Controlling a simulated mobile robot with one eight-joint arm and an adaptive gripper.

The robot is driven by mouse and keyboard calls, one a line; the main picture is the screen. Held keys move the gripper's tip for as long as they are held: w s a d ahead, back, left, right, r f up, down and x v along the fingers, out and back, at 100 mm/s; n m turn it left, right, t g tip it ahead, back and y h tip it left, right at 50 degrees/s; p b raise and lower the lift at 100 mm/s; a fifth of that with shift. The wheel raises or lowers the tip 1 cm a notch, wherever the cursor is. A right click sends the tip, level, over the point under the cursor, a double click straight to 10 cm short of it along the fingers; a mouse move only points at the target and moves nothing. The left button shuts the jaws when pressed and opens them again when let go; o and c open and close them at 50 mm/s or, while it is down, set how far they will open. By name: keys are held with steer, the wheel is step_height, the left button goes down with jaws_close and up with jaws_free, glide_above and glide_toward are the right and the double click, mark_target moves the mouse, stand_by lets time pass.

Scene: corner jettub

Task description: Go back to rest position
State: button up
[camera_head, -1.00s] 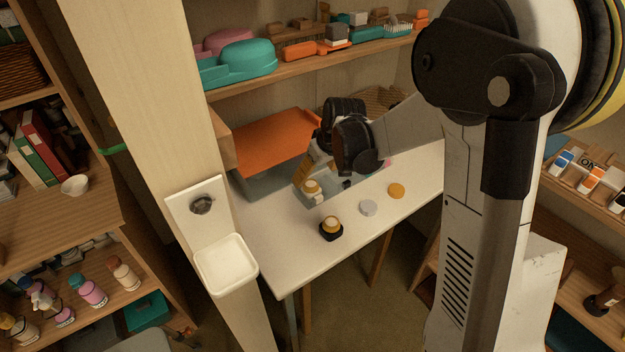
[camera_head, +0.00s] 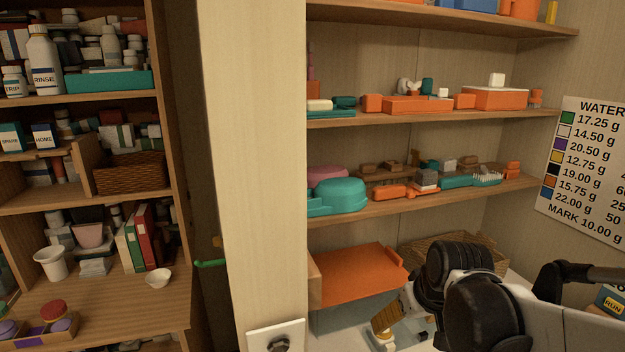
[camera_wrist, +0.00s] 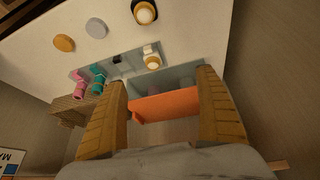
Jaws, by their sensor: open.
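My gripper (camera_wrist: 162,110) shows in the wrist view with its two tan fingers wide apart and nothing between them. It is above the white table (camera_wrist: 190,20), facing a grey tray (camera_wrist: 180,76) and an orange panel (camera_wrist: 165,103). In the head view my gripper (camera_head: 385,325) is low in the picture, beside the orange panel (camera_head: 355,272), and its fingertips are partly cut off or hidden by the dark wrist.
On the table are a yellow disc (camera_wrist: 64,43), a grey disc (camera_wrist: 96,27) and a gold-topped piece on a black base (camera_wrist: 145,13). Pink (camera_wrist: 78,84) and teal (camera_wrist: 98,80) pieces stand by the tray. Shelves (camera_head: 400,212) rise behind the arm; a post (camera_head: 255,150) stands left.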

steer(key=s+r+m+t, duration=0.1)
steer(key=s+r+m, duration=0.1)
steer(key=s, duration=1.3)
steer(key=shift+a+r+t+h, duration=0.15)
steer(key=shift+r+t+h, duration=0.05)
steer(key=shift+t+h, duration=0.2)
steer(key=shift+s, duration=0.1)
